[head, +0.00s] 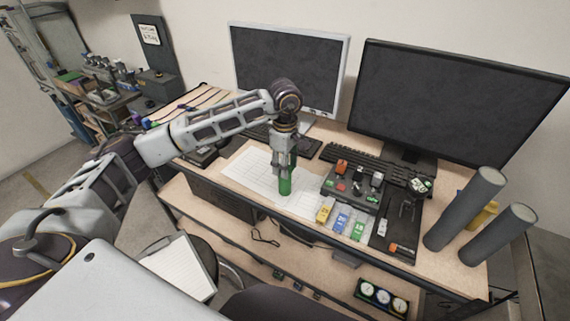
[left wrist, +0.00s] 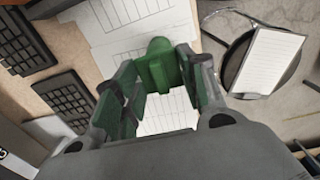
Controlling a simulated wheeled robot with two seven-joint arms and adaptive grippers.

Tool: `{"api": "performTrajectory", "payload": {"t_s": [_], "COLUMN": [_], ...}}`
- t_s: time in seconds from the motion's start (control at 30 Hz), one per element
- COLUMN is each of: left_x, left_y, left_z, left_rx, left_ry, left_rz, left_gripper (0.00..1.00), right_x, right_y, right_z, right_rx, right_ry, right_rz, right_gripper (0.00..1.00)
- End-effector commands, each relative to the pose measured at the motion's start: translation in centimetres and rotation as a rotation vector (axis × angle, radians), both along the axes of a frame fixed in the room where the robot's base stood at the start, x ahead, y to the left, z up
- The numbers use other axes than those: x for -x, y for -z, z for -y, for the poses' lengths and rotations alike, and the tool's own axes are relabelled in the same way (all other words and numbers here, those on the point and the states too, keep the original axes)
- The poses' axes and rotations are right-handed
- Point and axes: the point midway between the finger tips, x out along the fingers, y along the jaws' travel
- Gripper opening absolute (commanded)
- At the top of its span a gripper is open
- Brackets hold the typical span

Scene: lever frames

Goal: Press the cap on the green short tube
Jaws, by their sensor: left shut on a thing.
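In the left wrist view the green tube (left wrist: 158,66) is between the two fingers of my left gripper (left wrist: 160,88). I cannot make out a separate cap; the fingers hide the tube's top in the head view. Whether the tube's foot touches the desk is not clear. My right gripper is not in view.
White sheets (head: 245,170) lie left of the tube. Yellow, blue and green small boxes (head: 341,221) stand close on its right, near a black tray (head: 352,186) of small parts. Two grey cylinders (head: 463,215) rise at the desk's right end. Monitors (head: 450,100) stand behind.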

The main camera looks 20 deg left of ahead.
Motion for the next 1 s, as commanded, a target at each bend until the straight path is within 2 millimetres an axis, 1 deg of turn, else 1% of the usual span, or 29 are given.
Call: {"api": "performTrajectory", "payload": {"t_s": [0.5, 0.93, 0.97, 1.0], "left_x": [-0.01, -0.01, -0.01, -0.01], "left_y": [0.06, 0.03, 0.03, 0.03], "left_z": [0.0, -0.01, -0.01, -0.01], "left_rx": [0.0, 0.0, 0.0, 0.0], "left_ry": [0.0, 0.0, 0.0, 0.0], "left_rz": [0.0, 0.0, 0.0, 0.0], "left_gripper": [0.29, 0.29, 0.43, 0.48], "right_x": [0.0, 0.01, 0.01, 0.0], "right_y": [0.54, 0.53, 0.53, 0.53], "right_z": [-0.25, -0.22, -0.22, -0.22], "right_rx": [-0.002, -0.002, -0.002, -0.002], "right_ry": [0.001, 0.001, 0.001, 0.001], "right_rz": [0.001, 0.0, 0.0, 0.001], "right_gripper": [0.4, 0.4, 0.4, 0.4]}}
